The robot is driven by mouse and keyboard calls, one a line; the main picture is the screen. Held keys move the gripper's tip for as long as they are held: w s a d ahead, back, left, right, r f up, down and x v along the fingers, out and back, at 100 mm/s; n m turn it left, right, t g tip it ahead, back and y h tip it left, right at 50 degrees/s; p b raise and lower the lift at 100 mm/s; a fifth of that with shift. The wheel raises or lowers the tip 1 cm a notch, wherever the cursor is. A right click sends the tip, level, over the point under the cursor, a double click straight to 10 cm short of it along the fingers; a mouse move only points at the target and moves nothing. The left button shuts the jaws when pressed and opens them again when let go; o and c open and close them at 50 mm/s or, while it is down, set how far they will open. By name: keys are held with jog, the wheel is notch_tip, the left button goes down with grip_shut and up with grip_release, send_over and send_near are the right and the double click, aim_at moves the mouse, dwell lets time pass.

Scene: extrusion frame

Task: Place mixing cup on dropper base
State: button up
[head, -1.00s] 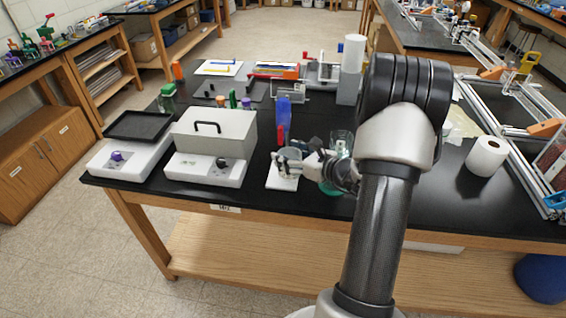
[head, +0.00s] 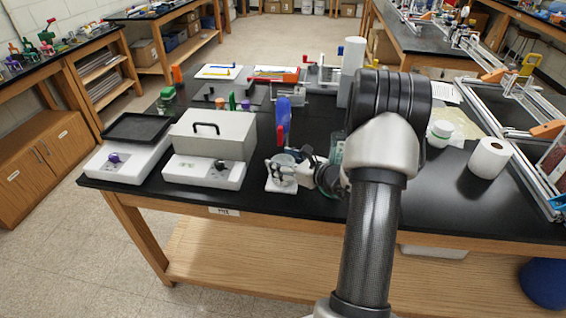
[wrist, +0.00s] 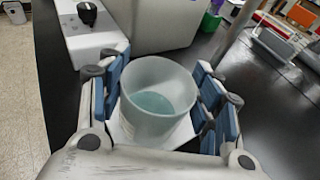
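The mixing cup (wrist: 158,103) is a frosted, translucent cup with teal liquid in its bottom. In the wrist view it stands upright between the blue pads of my gripper (wrist: 163,95), which sit against both its sides. The white dropper base (wrist: 116,128) shows under and around the cup. In the head view my gripper (head: 287,169) reaches in from the right with the cup (head: 284,161) just over or on the base (head: 280,186). The contact under the cup is hidden, so I cannot tell if it rests there.
A blue bottle-like piece (head: 284,112) with a red part stands just behind the base. A white device with a knob (head: 203,172) and a grey box (head: 213,132) stand to the left. A paper roll (head: 489,158) stands to the right.

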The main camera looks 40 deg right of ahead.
jog(key=o, duration=0.4)
jog(key=shift+o, duration=0.2)
jog(key=shift+r, duration=0.2)
jog(key=p+v, duration=0.2)
jog(key=v, duration=0.5)
jog(key=shift+s, duration=0.25)
jog(key=shift+r, duration=0.15)
